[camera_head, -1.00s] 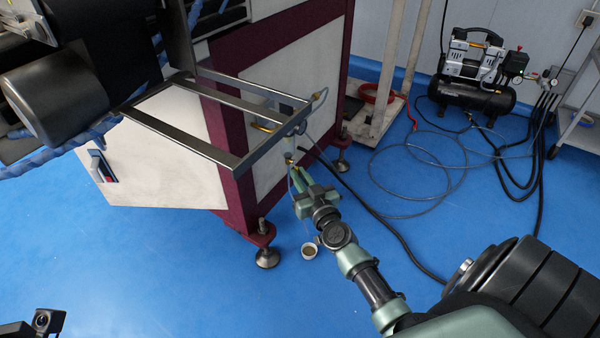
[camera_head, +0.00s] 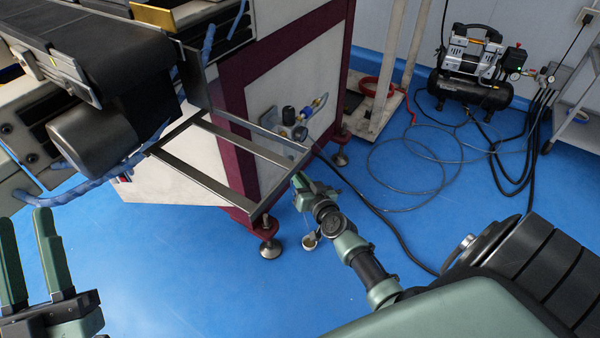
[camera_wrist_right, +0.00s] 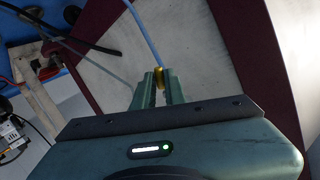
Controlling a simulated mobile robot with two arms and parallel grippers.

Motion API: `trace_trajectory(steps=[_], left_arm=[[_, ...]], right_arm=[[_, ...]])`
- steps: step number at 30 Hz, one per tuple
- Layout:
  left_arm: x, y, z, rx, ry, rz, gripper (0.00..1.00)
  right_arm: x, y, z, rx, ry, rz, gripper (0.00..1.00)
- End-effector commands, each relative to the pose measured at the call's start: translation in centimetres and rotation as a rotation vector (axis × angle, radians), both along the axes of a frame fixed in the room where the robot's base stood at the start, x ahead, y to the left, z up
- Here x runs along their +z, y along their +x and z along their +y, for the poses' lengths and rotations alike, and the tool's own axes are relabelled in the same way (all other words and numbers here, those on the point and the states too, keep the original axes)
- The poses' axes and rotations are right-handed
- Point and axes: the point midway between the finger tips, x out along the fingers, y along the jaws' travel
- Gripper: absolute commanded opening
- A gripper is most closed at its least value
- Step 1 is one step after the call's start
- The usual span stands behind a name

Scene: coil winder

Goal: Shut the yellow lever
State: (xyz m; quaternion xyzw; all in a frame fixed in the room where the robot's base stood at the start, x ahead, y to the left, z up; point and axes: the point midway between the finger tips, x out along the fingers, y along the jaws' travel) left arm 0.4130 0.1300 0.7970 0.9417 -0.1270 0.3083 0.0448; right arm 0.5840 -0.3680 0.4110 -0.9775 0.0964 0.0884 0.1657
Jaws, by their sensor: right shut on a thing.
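The yellow lever (camera_wrist_right: 159,78) shows in the right wrist view as a small yellow piece between my right fingers, with a blue hose running up from it. My right gripper (camera_wrist_right: 158,76) is shut on it. In the head view my right gripper (camera_head: 299,181) is at the corner of the metal frame, and the lever there is hidden. How far the lever is turned cannot be told. My left gripper (camera_head: 27,218) is open and empty at the lower left, over the floor, away from the machine.
A metal frame (camera_head: 225,138) juts from the maroon and white machine (camera_head: 235,72), just above my right gripper. A gauge with fittings (camera_head: 291,117) sits on the panel behind. A black compressor (camera_head: 468,88) with coiled hoses stands at the back right.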

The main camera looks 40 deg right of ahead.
Motion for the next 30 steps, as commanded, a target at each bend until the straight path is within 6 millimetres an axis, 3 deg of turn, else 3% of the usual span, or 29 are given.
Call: trace_trajectory(steps=[6,14,23,30], left_arm=[[-6.1,3.0,0.1,0.022,0.104,0.373,0.34],[-14.4,2.7,1.4,0.045,0.212,0.794,0.34],[-22.4,-2.3,3.8,0.071,0.32,1.258,0.34],[-26.4,-8.9,6.1,0.088,0.394,1.613,0.34]], right_arm=[[0.5,-0.1,0.1,0.001,0.062,0.027,0.0],[0.7,-0.1,0.2,0.0,0.136,0.06,0.0],[0.9,-0.2,0.4,0.0,0.23,0.098,0.0],[1.2,-0.3,0.5,0.0,0.313,0.133,0.0]])
